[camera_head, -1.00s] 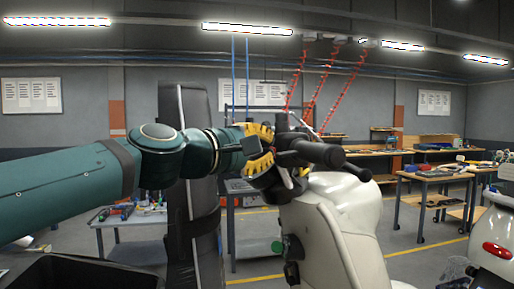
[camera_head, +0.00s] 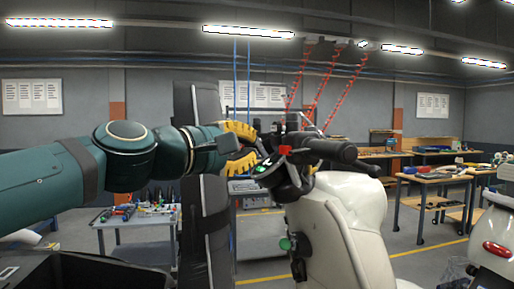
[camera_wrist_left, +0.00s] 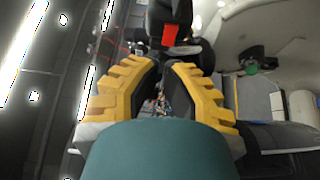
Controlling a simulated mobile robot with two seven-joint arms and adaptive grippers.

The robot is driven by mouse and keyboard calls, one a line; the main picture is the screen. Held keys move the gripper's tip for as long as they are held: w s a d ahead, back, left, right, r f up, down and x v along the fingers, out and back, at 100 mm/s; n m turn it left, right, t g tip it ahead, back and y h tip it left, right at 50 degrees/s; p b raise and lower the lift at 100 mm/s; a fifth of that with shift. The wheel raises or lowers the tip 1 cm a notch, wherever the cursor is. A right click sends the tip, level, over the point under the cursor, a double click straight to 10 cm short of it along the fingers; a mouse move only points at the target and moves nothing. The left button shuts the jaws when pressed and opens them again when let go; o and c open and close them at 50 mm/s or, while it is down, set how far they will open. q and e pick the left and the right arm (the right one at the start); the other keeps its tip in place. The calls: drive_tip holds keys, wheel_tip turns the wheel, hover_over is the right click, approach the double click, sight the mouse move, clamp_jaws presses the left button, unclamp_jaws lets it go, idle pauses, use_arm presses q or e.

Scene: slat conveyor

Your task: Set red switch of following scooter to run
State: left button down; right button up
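A white scooter (camera_head: 345,215) stands right of centre, its dark handlebar (camera_head: 325,150) facing me. A small red switch (camera_head: 285,150) sits on the handlebar controls, above a green-lit display (camera_head: 263,169). Its setting is too small to read. My left gripper (camera_head: 256,149) has yellow ridged fingers, just left of the switch and apart from it in the picture. The fingers are apart with nothing between them. In the left wrist view, a red part (camera_wrist_left: 170,34), seemingly the switch, shows on a black housing beyond the fingertips. My right gripper is not in view.
Another white scooter (camera_head: 497,230) with a red tail light is at the right edge. A tool table (camera_head: 150,220) stands behind at left, and workbenches (camera_head: 435,178) stand at right. A dark upright padded post (camera_head: 203,220) is behind my left arm.

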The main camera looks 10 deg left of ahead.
use_arm(q)
drive_tip(key=s+a, duration=0.1)
drive_tip(key=s, duration=0.5)
drive_tip(key=shift+s, duration=0.2)
